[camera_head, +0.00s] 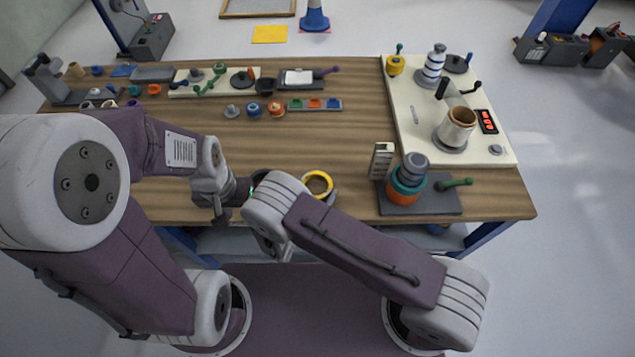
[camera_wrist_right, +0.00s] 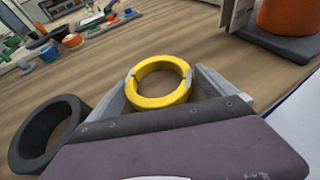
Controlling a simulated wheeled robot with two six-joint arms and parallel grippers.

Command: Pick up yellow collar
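The yellow collar (camera_head: 319,174) is a thick ring near the front edge of the wooden table in the head view. In the right wrist view the collar (camera_wrist_right: 158,99) sits between the two grey fingers of my right gripper (camera_wrist_right: 160,78). The fingers meet its outer wall on opposite sides, so the gripper looks shut on it. The collar seems at or just above the table; the exact height is unclear. My left gripper (camera_head: 218,198) hangs near the front edge, left of the collar; its finger gap is not clear.
A black ring (camera_wrist_right: 46,132) lies beside my right gripper. A grey base with an orange and teal stack (camera_head: 405,190) stands to the right. A cream board (camera_head: 420,125) with rollers is at the back right. Small parts line the back left. The table middle (camera_head: 330,135) is clear.

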